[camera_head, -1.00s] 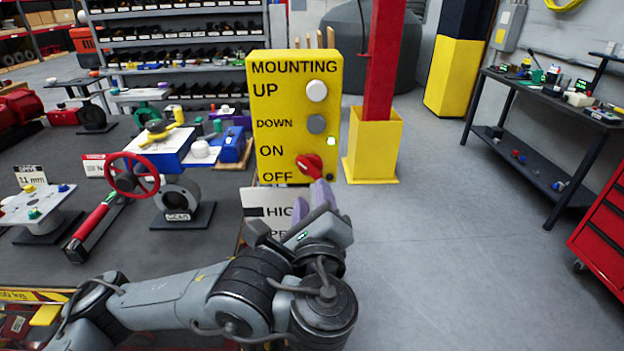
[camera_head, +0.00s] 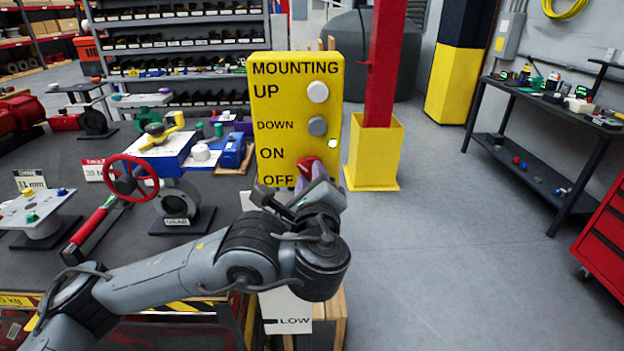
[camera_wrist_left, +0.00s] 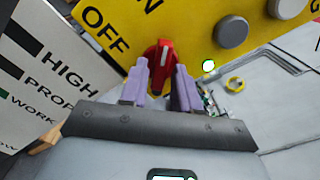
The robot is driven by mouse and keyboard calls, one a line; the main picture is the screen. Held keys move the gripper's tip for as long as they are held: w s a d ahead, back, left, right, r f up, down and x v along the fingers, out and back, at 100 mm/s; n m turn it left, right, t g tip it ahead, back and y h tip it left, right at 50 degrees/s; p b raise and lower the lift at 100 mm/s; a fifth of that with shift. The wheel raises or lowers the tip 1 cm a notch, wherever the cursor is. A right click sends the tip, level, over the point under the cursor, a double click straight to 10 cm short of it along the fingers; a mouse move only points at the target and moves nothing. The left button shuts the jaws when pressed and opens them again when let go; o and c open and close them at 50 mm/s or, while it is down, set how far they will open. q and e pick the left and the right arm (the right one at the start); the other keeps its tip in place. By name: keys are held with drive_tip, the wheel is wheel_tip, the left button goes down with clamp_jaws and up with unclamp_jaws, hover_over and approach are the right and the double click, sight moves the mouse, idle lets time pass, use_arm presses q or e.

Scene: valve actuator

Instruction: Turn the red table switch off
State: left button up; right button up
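The red switch (camera_head: 306,168) sits low on the front of the yellow control box (camera_head: 290,100), beside the words ON and OFF. A small green light (camera_head: 333,143) glows above and right of it. My left gripper (camera_head: 306,187) is at the switch, its purple fingers partly hidden by my wrist in the head view. In the left wrist view, the red switch (camera_wrist_left: 160,62) stands between the two fingers (camera_wrist_left: 160,82), one on each side. They are close to its sides; I cannot tell whether they press on it. The right gripper is not in view.
A white sign (camera_wrist_left: 45,85) with HIGH and LOW stands just below the box, close to my left gripper. A red post in a yellow base (camera_head: 374,150) is right of the box. The bench (camera_head: 90,235) with a red handwheel is at left.

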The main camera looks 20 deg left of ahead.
use_arm(q)
clamp_jaws()
drive_tip(key=shift+f+n+b, duration=0.15)
drive_tip(key=shift+n+b, duration=8.25)
drive_tip(key=shift+b, duration=0.4)
drive_tip(key=shift+o, duration=1.5)
unclamp_jaws()
